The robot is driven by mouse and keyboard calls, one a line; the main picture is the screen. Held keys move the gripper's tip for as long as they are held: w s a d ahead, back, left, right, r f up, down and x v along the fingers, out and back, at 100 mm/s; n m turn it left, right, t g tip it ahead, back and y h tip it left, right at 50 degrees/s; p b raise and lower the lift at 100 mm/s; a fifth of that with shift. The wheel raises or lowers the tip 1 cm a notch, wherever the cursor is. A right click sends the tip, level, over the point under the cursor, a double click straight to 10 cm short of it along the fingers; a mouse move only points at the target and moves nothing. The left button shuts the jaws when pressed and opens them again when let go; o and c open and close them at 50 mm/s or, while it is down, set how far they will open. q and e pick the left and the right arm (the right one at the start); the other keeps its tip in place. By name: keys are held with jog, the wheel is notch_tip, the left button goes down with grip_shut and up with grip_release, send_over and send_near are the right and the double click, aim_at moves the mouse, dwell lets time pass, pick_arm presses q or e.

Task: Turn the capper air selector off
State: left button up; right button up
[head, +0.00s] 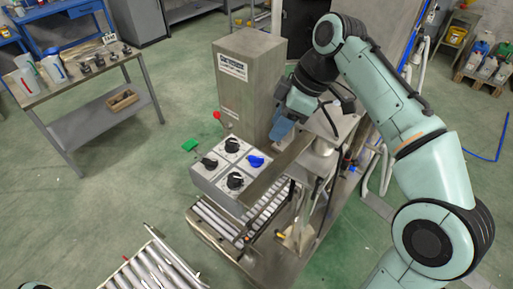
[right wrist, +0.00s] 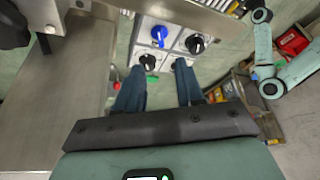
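A grey selector panel (head: 214,180) carries a blue knob (head: 256,161) and three black knobs: back (head: 232,145), left (head: 209,163) and front (head: 235,180). Labels are too small to read, so I cannot tell which is the capper air selector. My right gripper (head: 281,130) is beside the panel, to the right of the back and blue knobs. In the right wrist view its two blue fingers (right wrist: 158,88) are apart with nothing between them. The blue knob (right wrist: 158,33) shows beyond them, near a black knob (right wrist: 147,62). My left gripper is out of view.
A tall metal cabinet (head: 245,85) stands behind the panel, with a red-balled lever (head: 217,115) at its left. A steel plate (head: 275,172) and rollers (head: 222,222) lie close by.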

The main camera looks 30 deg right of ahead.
aim_at(257, 157)
jog(key=b+x, duration=0.1)
jog(key=x, duration=0.9)
jog(key=shift+s+d+f+b, duration=0.1)
jog(key=shift+f+b, duration=0.05)
jog(key=shift+b, duration=0.25)
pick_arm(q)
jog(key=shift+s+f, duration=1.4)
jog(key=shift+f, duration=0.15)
pick_arm(e)
jog(key=shift+w+a+f, duration=0.2)
jog(key=shift+a+f, duration=0.05)
jog(key=shift+f, duration=0.25)
grip_shut()
